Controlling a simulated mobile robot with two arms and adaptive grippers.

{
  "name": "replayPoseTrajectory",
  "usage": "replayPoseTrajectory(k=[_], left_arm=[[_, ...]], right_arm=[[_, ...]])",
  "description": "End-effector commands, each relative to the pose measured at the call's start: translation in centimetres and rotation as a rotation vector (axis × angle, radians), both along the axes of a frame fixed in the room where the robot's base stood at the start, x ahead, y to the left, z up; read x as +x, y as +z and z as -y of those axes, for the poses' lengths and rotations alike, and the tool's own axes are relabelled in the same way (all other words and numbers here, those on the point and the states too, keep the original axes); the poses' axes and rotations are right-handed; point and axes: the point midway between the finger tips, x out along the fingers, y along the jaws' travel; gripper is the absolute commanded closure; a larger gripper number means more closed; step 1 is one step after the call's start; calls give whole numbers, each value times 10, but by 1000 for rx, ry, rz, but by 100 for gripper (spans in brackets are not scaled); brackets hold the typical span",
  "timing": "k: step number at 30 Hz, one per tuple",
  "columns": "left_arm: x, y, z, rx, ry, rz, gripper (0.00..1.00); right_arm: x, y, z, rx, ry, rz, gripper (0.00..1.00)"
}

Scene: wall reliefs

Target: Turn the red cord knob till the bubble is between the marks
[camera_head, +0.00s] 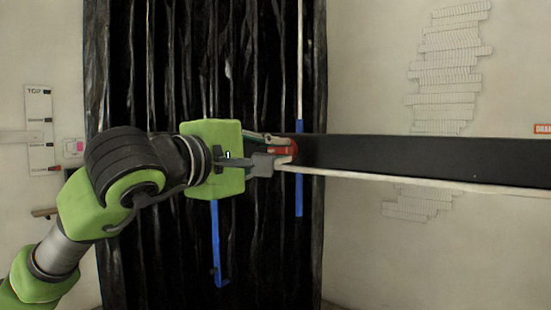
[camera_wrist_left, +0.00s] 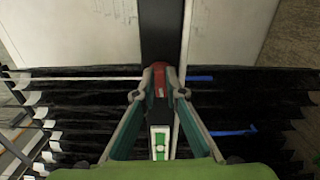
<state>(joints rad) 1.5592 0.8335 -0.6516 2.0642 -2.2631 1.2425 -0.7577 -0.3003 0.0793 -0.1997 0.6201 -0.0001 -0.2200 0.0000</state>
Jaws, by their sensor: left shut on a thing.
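The red knob (camera_head: 285,150) sits at the left end of a long black bar. My left gripper (camera_head: 275,155) is closed around it from the left. In the left wrist view the red knob (camera_wrist_left: 159,82) is between the two fingertips of my left gripper (camera_wrist_left: 158,94), and the fingers partly hide it. A small dark piece with green and white patches (camera_wrist_left: 159,142), perhaps the level vial, shows between the fingers. I cannot make out the bubble or marks on it. My right gripper is not in view.
The black bar (camera_head: 420,160) runs right from the knob, with a pale cord (camera_head: 400,181) beneath it. A wrinkled black curtain (camera_head: 265,240) hangs behind, with blue strips (camera_head: 215,240) in front. A labelled scale (camera_head: 39,130) is on the left wall.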

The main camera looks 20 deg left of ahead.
Motion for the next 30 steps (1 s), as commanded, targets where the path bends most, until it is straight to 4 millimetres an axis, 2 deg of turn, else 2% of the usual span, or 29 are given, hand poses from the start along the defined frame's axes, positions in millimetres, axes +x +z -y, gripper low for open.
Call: replayPoseTrajectory(k=[12,30], left_arm=[[0,-3,0,199,-2,72,100],[0,-3,0,234,-2,85,100]], right_arm=[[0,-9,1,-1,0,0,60],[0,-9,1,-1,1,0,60]])
